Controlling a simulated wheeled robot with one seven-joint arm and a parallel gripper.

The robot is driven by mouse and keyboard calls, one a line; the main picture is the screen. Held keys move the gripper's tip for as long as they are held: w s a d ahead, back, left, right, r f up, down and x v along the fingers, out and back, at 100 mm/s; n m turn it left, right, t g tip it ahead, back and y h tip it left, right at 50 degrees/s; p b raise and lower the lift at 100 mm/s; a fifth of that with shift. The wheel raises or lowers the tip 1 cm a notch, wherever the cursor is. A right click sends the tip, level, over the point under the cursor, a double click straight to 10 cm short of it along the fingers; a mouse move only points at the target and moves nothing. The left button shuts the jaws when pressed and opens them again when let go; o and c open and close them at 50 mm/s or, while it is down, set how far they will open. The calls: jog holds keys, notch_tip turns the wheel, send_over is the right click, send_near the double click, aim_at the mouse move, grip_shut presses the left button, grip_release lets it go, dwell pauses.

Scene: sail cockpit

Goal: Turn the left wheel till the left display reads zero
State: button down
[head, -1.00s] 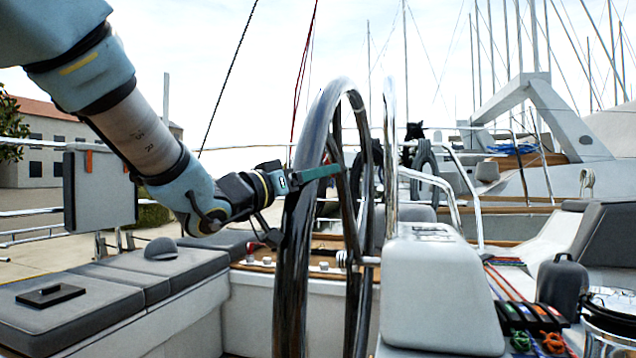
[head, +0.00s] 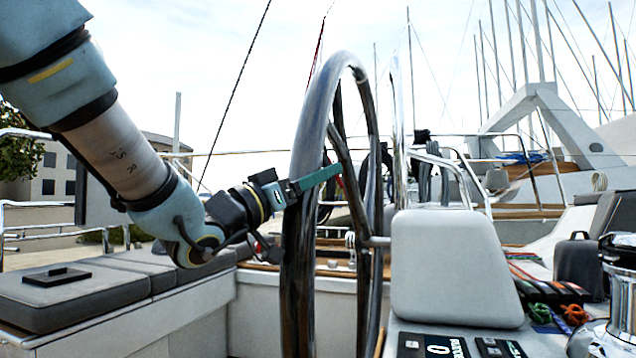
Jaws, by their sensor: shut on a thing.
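The steering wheel (head: 303,200) stands nearly edge-on in the middle of the head view, its dark, glossy rim facing me. My gripper (head: 318,178) is at the left side of the rim, partway up, shut on it. One green finger reaches across the rim; the other finger is mostly hidden. Two black displays lie low in the view, at the foot of the grey-white pedestal (head: 445,268). The left display (head: 432,346) shows a white figure that looks like a 0, with small lettering. The right display (head: 498,348) is cut by the bottom edge and unreadable.
Grey cushioned benches (head: 75,291) run along the left, with a flat black object (head: 56,276) on top. A chrome winch (head: 607,300) and coloured ropes (head: 556,311) are at the right. Metal rails (head: 455,170) stand behind the pedestal.

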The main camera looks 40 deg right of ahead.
jog(key=shift+s+a+f+b, duration=0.1)
jog(key=shift+f+b, duration=0.25)
jog(key=shift+f, duration=0.2)
jog(key=shift+s+a+f+b, duration=0.1)
jog(key=shift+f+b, duration=0.25)
jog(key=shift+f, duration=0.15)
jog(key=shift+r, duration=0.1)
jog(key=shift+c, duration=0.5)
grip_release()
jog(key=shift+a, duration=0.1)
jog(key=v, duration=1)
jog(key=shift+a+f, duration=0.25)
jog(key=shift+f, duration=0.05)
jog(key=shift+a, duration=0.1)
